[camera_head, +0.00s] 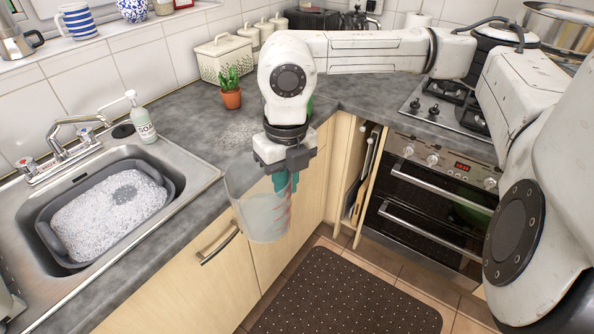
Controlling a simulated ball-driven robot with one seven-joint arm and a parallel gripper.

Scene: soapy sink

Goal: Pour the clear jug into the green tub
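The clear jug (252,205), see-through with red marks on its side, hangs in the air in front of the wooden cabinets. It looks roughly upright. I cannot tell whether it holds liquid. My gripper (286,183), with teal fingers, is shut on it at its right side, where the handle seems to be. The only tub that shows clearly is a dark grey one (48,238) in the sink at the left, filled with white foam. A thin green sliver (309,106) shows behind my arm; I cannot tell what it is.
The steel sink (201,171) has a tap (72,135) and a soap bottle (141,119) behind it. A potted plant (231,98) and a cream bread bin (219,60) stand on the grey worktop. The hob (440,107) and oven (430,195) are at the right. The worktop beside the sink is clear.

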